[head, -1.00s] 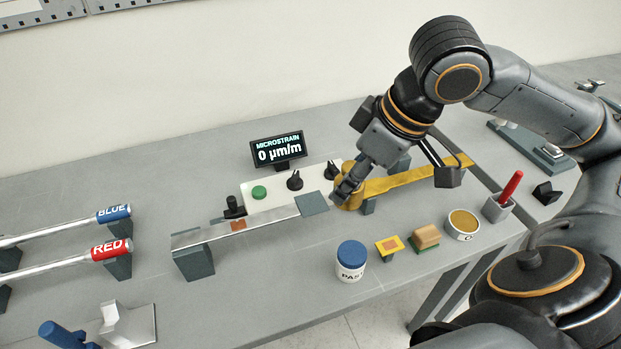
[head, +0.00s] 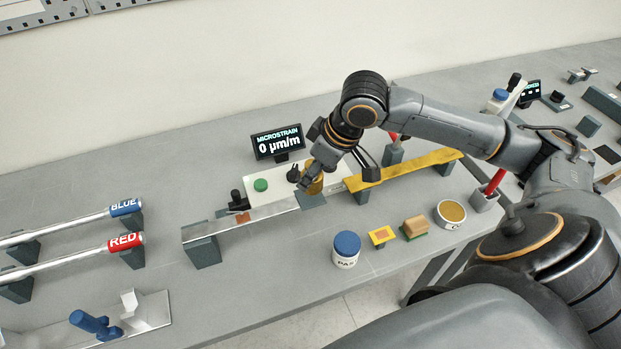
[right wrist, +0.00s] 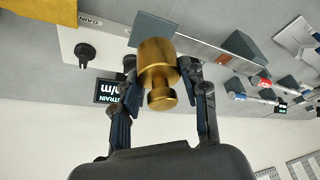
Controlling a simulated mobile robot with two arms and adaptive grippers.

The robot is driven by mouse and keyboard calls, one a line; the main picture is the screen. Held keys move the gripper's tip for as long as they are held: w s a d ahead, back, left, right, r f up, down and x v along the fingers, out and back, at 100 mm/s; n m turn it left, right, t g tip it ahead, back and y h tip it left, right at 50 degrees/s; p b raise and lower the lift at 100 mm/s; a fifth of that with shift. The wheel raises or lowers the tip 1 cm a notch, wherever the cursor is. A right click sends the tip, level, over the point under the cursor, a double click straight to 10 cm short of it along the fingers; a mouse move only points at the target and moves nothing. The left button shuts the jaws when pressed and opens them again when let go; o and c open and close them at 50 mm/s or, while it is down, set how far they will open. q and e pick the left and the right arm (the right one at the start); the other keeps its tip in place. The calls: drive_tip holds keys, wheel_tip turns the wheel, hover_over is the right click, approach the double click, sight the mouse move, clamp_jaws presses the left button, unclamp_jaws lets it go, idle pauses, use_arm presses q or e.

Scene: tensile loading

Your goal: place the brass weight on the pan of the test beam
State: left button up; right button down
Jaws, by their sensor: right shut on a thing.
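The brass weight (head: 315,185) is in my right gripper (head: 306,182). In the right wrist view, the weight (right wrist: 157,65) sits upside down in the picture, its knob between the two fingers of the gripper (right wrist: 163,88). The pan (head: 312,201) is a dark grey square plate on the right end of the silver test beam (head: 256,214). The pan also shows in the right wrist view (right wrist: 153,27), partly behind the weight. The weight is right at the pan in the head view; I cannot tell whether they touch. My left gripper is out of view.
The microstrain display (head: 278,142) reads 0 µm/m. A control panel with a green button (head: 261,185) stands behind the beam. A yellow bar (head: 420,166) lies to the right.

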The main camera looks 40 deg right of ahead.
drive_tip(key=shift+w+f, duration=0.15)
drive_tip(key=shift+w, duration=0.1)
drive_tip(key=f, duration=0.2)
drive_tip(key=f+p, duration=0.1)
drive_tip(key=shift+w, duration=0.25)
drive_tip(key=shift+f, duration=0.4)
drive_tip(key=c, duration=0.7)
unclamp_jaws()
drive_tip(key=shift+s+f, duration=0.1)
drive_tip(key=shift+f, duration=0.05)
